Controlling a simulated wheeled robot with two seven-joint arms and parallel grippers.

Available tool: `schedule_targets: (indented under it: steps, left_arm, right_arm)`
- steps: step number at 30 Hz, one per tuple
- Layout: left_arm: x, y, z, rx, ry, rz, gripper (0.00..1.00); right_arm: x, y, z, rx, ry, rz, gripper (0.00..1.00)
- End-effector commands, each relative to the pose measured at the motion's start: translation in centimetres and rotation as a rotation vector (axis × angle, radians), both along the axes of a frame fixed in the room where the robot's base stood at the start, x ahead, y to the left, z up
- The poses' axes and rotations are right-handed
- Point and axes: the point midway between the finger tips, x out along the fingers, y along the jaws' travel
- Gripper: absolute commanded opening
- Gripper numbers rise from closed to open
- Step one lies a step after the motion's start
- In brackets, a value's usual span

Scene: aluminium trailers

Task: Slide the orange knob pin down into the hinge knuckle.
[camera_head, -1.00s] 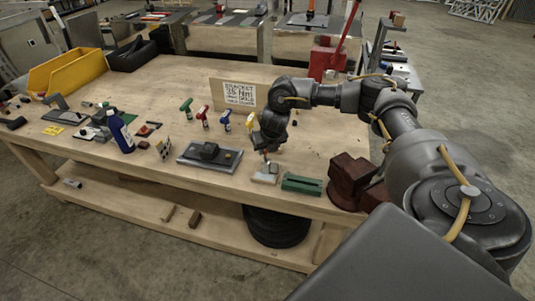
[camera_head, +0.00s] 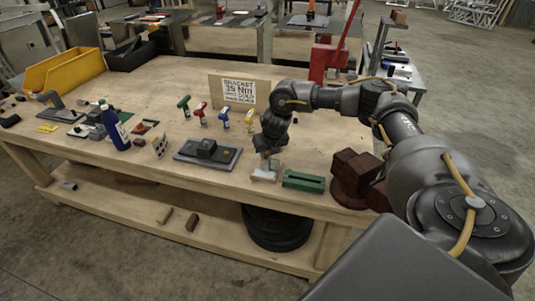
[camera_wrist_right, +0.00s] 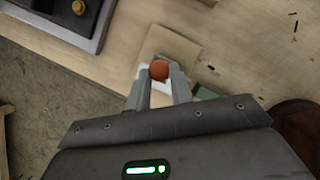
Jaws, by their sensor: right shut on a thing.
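The orange knob pin (camera_wrist_right: 159,70) shows its round knob between the fingertips in the right wrist view. My right gripper (camera_wrist_right: 158,82) is shut on it. In the head view my right gripper (camera_head: 267,155) points down just above a small pale block (camera_head: 264,174) near the bench's front edge, where the hinge seems to be. In the wrist view a pale, whitish part lies below the fingers, mostly covered by them. The pin's shank and the knuckle's hole are hidden, so I cannot tell whether the pin is inside. My left gripper is out of view.
A green slotted block (camera_head: 303,181) lies close to the right of the pale block. A dark red vise (camera_head: 355,175) stands further right. A dark plate with a raised block (camera_head: 207,153) lies to the left. Coloured-handled tools (camera_head: 200,111) and a sign (camera_head: 239,90) stand behind.

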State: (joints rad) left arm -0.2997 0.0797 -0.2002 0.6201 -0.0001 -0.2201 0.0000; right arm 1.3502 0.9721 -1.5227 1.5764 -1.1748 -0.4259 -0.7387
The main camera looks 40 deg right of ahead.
Motion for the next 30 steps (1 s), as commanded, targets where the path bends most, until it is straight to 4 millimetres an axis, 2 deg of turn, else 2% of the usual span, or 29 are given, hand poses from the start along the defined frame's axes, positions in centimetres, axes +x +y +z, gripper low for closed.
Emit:
schedule_targets:
  steps: [5,6,11,18,21,23,26,30]
  left_arm:
    - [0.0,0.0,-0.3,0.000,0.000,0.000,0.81]
    - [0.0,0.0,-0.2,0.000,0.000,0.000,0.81]
    - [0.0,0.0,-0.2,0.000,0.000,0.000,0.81]
    - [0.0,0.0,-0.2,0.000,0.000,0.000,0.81]
    - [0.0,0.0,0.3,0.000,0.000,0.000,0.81]
    - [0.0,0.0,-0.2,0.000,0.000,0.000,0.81]
    - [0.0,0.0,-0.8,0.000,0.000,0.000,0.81]
    - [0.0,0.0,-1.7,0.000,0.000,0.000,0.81]
  right_arm:
    - [0.0,0.0,-0.5,0.000,0.001,0.000,0.00]
    - [0.0,0.0,-0.4,0.000,0.001,0.000,0.24]
    - [0.0,0.0,-0.3,0.000,0.001,0.000,0.44]
    - [0.0,0.0,-0.3,0.000,0.000,0.000,0.44]
    - [0.0,0.0,0.3,0.000,-0.001,0.000,0.44]
    - [-0.2,0.1,0.6,0.001,-0.001,0.003,0.44]
    - [-0.7,0.3,2.0,0.001,-0.003,0.003,0.44]
    - [-1.9,0.7,4.9,0.000,-0.006,0.004,0.44]
